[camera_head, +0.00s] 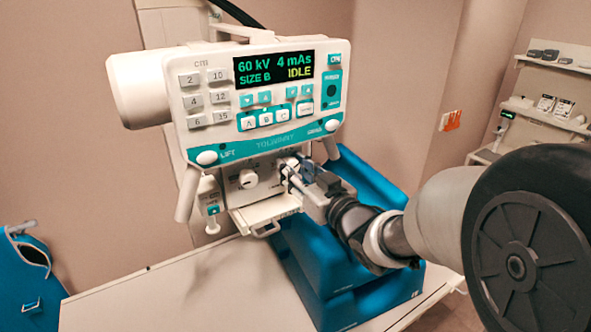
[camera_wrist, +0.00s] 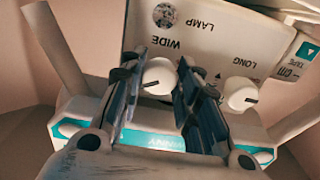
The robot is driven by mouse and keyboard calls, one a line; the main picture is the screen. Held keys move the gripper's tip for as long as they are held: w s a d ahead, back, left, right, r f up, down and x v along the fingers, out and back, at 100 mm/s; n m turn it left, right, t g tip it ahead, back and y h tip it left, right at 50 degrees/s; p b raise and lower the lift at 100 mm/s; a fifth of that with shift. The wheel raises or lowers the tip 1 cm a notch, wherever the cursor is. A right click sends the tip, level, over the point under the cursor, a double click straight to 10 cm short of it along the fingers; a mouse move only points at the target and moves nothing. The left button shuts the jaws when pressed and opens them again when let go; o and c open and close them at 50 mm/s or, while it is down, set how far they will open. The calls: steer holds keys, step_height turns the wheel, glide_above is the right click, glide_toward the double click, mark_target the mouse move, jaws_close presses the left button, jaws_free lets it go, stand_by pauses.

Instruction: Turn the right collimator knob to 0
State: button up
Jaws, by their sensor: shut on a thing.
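The right collimator knob (camera_wrist: 158,76) is white and round, beside the word WIDE in the wrist view, which shows the panel upside down. A dark pointer mark shows on it; its scale cannot be read. My gripper (camera_wrist: 164,70) is shut on this knob, one finger on each side. In the head view my gripper (camera_head: 289,170) reaches the collimator front from the right and hides most of that knob. The left collimator knob (camera_head: 248,179) is free; in the wrist view it is the other white knob (camera_wrist: 241,94), beside LONG.
The control head's screen (camera_head: 274,68) reads 60 kV, 4 mAs, SIZE B, IDLE. Handles (camera_head: 187,193) hang below the head. A tray with a handle (camera_head: 266,230) juts out under the knobs. A blue stand (camera_head: 310,280) rests on the pale table (camera_head: 180,290).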

steer(key=c, duration=0.4)
steer(key=shift+n+b, duration=0.3)
steer(key=shift+b, duration=0.3)
steer(key=n+b, duration=2.1)
steer(key=shift+d+n, duration=0.1)
steer(key=shift+n, duration=0.3)
steer(key=n+b, duration=0.2)
steer(key=n, duration=0.2)
steer(key=shift+r+b, duration=0.1)
steer(key=shift+b, duration=0.25)
steer(key=shift+n+b, duration=0.8)
steer(key=shift+n, duration=1)
steer(key=shift+r, duration=0.1)
